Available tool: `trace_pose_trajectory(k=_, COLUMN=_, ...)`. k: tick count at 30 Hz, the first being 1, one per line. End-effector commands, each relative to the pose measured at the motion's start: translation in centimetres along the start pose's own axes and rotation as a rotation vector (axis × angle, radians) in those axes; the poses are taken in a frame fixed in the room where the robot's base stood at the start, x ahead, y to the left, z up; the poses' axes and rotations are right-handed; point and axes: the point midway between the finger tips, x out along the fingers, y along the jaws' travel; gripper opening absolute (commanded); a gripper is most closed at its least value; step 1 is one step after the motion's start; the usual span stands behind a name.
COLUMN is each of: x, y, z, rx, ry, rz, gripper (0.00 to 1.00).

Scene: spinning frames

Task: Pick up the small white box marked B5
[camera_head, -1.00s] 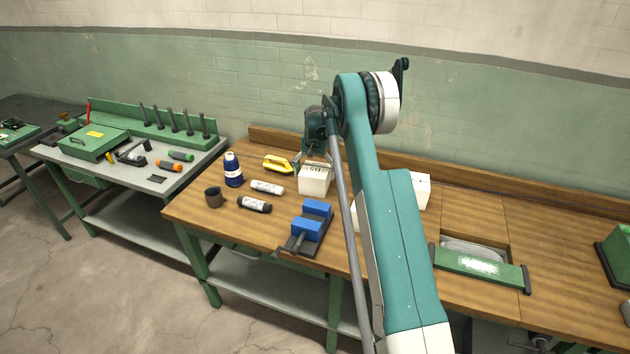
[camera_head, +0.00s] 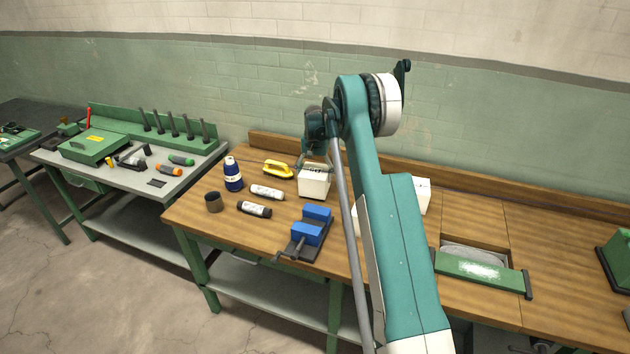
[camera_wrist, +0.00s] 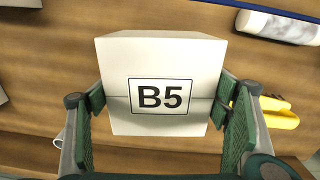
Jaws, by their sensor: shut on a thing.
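The small white box (camera_wrist: 160,60) marked B5 fills the middle of the wrist view, its black-framed label facing the camera. My gripper (camera_wrist: 163,125) has its green pads against the left and right sides of the box, shut on it. In the head view the white box (camera_head: 314,186) is at the back of the wooden bench, beside a yellow-handled tool. My gripper (camera_head: 314,167) reaches down over it from above. I cannot tell whether the box is clear of the bench top.
A yellow-handled tool (camera_head: 278,169), white tube (camera_head: 267,192), blue bottle (camera_head: 233,174), dark cup (camera_head: 213,202) and black-and-white tube (camera_head: 254,209) stand or lie to the left. A blue vise (camera_head: 310,230) is in front. Another white box (camera_head: 422,196) is partly hidden behind my arm.

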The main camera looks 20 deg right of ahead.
Motion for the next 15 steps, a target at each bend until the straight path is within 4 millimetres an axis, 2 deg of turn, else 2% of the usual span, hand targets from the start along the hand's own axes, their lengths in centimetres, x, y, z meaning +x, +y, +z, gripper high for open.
trace_pose_trajectory(k=15, x=-7.0, y=0.0, z=0.0, rx=0.0, ry=0.0, rz=0.0, gripper=0.56)
